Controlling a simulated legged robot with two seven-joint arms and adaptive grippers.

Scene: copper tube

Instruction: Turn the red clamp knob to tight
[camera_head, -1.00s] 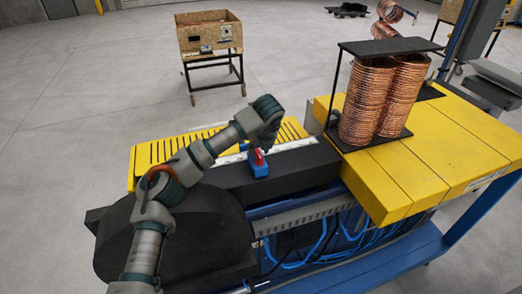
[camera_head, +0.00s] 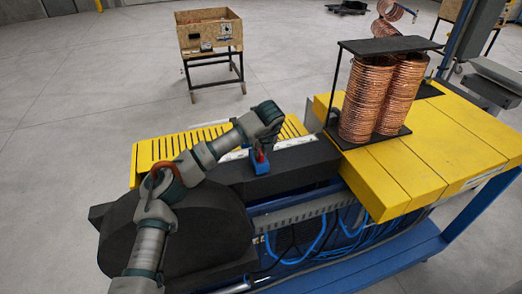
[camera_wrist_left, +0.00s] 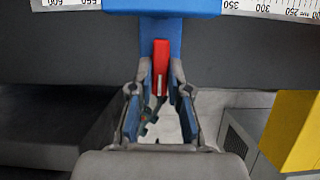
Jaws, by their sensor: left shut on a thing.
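The red clamp knob (camera_head: 259,156) sits on a blue clamp (camera_head: 258,168) on the black bar of the bench. In the left wrist view the red knob (camera_wrist_left: 160,66) is a narrow upright bar in front of the blue clamp body (camera_wrist_left: 175,7). My left gripper (camera_wrist_left: 156,84) has its two fingers on either side of the knob's lower part and is shut on it. In the head view, my left wrist covers part of the clamp from above.
A white ruler (camera_wrist_left: 270,8) runs along the bar by the clamp. Copper coils (camera_head: 382,98) stand in a black rack on the yellow bench top (camera_head: 440,155) to the right. A wooden box on a wheeled stand (camera_head: 209,36) is behind, with open floor around it.

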